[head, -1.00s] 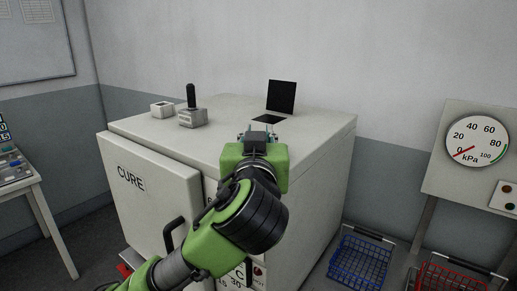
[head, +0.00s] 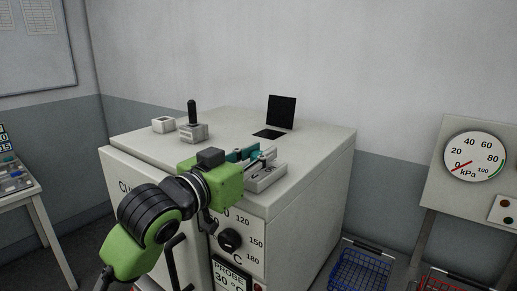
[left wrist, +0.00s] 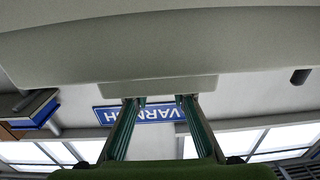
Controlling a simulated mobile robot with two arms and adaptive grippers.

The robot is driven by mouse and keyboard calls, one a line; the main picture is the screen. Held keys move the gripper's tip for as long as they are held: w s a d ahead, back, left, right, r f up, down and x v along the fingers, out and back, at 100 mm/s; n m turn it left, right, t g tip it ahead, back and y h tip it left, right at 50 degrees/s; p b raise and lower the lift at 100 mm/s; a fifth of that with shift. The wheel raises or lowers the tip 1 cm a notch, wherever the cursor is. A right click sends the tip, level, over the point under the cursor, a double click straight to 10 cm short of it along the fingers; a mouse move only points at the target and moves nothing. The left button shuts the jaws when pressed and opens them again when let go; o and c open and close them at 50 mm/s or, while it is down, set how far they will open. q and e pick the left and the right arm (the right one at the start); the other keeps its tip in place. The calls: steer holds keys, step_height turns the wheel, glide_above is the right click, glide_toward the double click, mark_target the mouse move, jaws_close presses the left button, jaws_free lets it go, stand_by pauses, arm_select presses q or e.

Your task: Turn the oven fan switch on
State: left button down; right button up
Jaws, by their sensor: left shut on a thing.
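The oven (head: 310,200) is a large pale cabinet marked CURE, though my arm partly covers that lettering. A small grey switch box (head: 267,178) with markings sits on its top at the front right edge; I take it to be the fan switch. My left gripper (head: 258,154) reaches over this box from the left, its teal fingers shut on the switch's lever, which they mostly hide. In the left wrist view the picture is upside down, and the fingers (left wrist: 160,100) meet a pale grey block (left wrist: 160,86). My right gripper is not in view.
On the oven top stand a grey box with an upright black lever (head: 194,128), a small white box (head: 163,124) and a raised black flap (head: 282,110). A dial (head: 230,240) is on the front. Blue (head: 360,268) and red baskets stand right.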

arm_select(q)
steer(key=c, duration=2.9)
jaws_free()
steer(key=o, duration=1.1)
steer(key=shift+o, duration=0.4)
steer(key=v, duration=1.2)
steer(key=shift+a, duration=0.15)
steer(key=shift+w, duration=0.1)
